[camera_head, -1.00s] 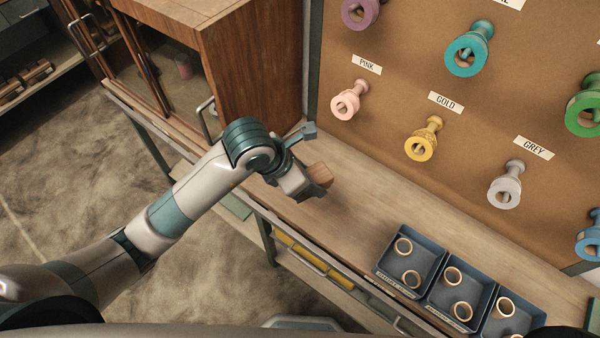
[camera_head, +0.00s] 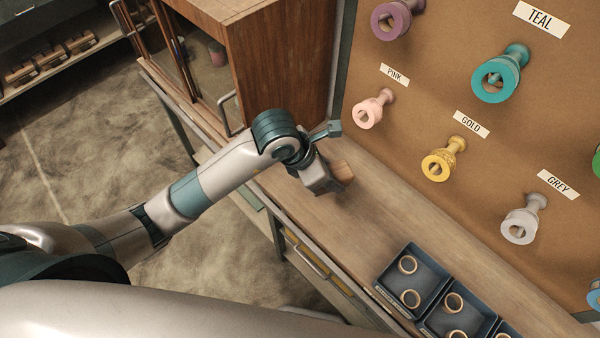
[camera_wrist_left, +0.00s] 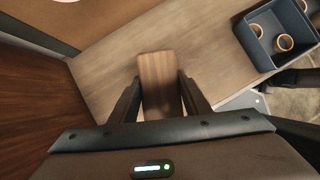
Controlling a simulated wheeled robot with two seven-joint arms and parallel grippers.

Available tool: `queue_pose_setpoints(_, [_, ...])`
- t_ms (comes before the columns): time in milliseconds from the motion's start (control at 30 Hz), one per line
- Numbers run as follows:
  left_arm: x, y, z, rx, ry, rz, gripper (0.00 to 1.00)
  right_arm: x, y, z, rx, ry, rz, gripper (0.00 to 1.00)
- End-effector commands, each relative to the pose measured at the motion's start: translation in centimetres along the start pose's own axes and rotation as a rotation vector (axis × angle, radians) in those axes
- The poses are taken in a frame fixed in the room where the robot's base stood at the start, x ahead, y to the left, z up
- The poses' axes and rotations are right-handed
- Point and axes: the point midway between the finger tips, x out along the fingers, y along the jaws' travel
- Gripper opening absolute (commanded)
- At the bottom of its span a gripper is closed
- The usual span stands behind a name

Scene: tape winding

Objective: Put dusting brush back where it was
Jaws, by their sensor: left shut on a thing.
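The dusting brush shows as a wooden block (camera_head: 341,172) at the tip of my left gripper (camera_head: 332,182) in the head view. In the left wrist view the brown wooden piece (camera_wrist_left: 160,84) stands between the two dark fingers of my left gripper (camera_wrist_left: 160,100), which are shut on it. The gripper holds it over the wooden bench (camera_head: 375,215), close to the cabinet. I cannot tell whether the brush touches the bench top. Its bristles are hidden. My right gripper is not in view.
A wooden cabinet (camera_head: 285,75) stands left of the gripper. A pegboard (camera_head: 440,90) with coloured tape spools rises behind the bench. Dark trays (camera_head: 433,272) with tape rings stand at the front right. The bench between gripper and trays is clear.

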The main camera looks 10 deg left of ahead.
Motion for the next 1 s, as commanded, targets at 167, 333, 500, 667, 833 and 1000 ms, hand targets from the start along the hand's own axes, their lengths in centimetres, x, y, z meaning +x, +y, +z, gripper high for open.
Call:
queue_pose_setpoints(167, [0.6, 3.0, -2.3, -0.005, 0.006, 0.0, 0.22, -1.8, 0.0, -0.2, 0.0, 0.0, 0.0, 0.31])
queue_pose_setpoints(333, [1.5, 5.8, -4.5, -0.005, 0.005, -0.001, 0.22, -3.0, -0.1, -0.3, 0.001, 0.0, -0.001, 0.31])
queue_pose_setpoints(500, [2.3, 7.7, -6.0, -0.002, 0.002, -0.001, 0.22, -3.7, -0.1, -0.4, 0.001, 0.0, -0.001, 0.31])
queue_pose_setpoints(667, [2.6, 8.2, -6.5, 0.0, 0.0, -0.001, 0.22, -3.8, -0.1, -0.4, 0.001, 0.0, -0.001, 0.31])
queue_pose_setpoints(833, [2.7, 8.3, -6.5, 0.001, -0.001, -0.001, 0.22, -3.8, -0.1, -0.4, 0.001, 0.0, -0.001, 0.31])
queue_pose_setpoints(1000, [2.8, 8.2, -6.6, 0.0, 0.0, -0.001, 0.22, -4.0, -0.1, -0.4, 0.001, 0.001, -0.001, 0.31])
